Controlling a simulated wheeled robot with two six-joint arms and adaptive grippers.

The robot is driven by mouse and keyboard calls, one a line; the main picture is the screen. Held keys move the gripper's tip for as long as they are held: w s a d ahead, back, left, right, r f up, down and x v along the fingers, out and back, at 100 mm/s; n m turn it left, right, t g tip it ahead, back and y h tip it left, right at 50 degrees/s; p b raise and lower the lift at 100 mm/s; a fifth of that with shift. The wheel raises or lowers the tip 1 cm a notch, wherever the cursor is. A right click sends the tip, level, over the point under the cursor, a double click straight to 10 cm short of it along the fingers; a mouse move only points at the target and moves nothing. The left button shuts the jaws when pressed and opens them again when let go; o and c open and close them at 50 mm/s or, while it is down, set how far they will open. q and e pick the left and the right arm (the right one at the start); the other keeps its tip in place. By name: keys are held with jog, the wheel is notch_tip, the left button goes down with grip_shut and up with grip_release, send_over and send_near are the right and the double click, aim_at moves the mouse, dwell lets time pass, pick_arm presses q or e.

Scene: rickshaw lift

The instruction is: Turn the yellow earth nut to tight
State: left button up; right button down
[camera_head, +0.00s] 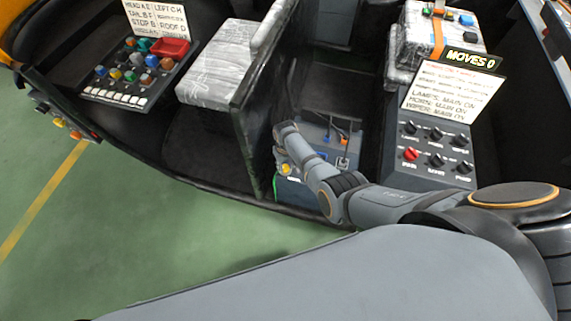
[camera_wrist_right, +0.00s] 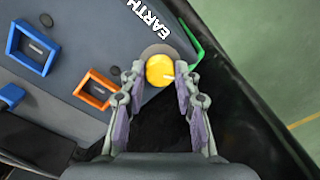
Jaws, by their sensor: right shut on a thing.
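The yellow earth nut (camera_wrist_right: 159,70) sits on a round grey base on a dark grey panel (camera_wrist_right: 95,45), just below the white word EARTH. A pale mark on the nut points right. My right gripper (camera_wrist_right: 160,78) has its two fingertips on either side of the nut and is shut on it. In the head view the nut (camera_head: 285,168) shows small and yellow on the box by the seat divider, beside my right wrist, which hides part of the box. My left gripper is out of view.
In the head view, a knob console (camera_head: 435,145) is right of the box and a black divider (camera_head: 250,125) left.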

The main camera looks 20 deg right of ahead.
aim_at(285, 167)
jog(key=m, duration=0.6)
jog(key=shift+p, duration=0.35)
jog(key=shift+m, duration=0.3)
jog(key=c, duration=1)
grip_release()
jog(key=shift+r, duration=0.1)
notch_tip(285, 167, up, 12)
jog(key=shift+f, duration=0.1)
